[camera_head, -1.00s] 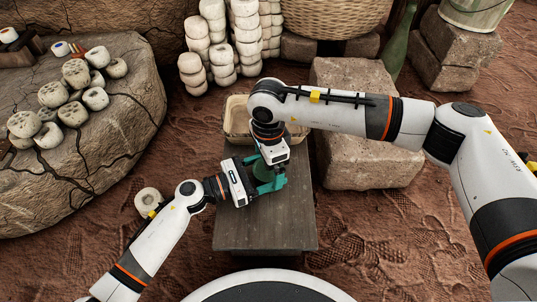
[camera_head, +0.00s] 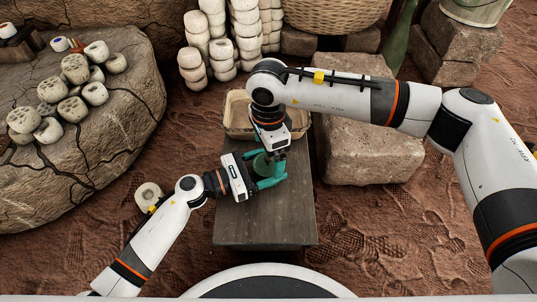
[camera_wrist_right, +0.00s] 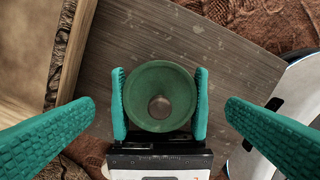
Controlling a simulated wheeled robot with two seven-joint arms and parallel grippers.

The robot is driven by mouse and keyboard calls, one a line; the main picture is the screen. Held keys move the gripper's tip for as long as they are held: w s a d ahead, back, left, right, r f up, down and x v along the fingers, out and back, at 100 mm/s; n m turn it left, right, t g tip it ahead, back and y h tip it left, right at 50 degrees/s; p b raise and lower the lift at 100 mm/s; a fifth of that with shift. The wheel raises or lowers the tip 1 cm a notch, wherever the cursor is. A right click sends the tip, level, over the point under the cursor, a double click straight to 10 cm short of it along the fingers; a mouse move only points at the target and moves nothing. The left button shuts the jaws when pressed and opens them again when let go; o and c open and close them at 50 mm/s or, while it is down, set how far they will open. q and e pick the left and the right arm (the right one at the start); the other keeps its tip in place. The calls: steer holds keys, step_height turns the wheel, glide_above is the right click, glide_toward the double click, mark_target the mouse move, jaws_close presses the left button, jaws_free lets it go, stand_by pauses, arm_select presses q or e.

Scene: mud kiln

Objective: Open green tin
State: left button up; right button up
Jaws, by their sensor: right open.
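The green tin (camera_wrist_right: 143,82) is seen from above in the right wrist view as a round green top with a brownish knob in its middle. In the head view the tin (camera_head: 261,165) is partly hidden by my grippers. My left gripper (camera_head: 274,170) has its teal fingers closed against two sides of the tin; they also show in the wrist view (camera_wrist_right: 160,100). My right gripper (camera_wrist_right: 160,106) is open, pointing down above the tin, with one finger well out to each side and nothing between its pads at their own height.
The tin is over a dark wooden bench (camera_head: 265,228). A shallow tan tray (camera_head: 236,118) stands at its far end. A stone block (camera_head: 365,150) is to the right, and a cracked rock (camera_head: 125,120) bearing pale lumps is to the left.

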step_height(320, 180, up, 9)
stand_by(0.3)
steer(key=shift+r, duration=0.1)
arm_select(q)
steer(key=o, duration=1.4)
steer(key=shift+o, duration=0.2)
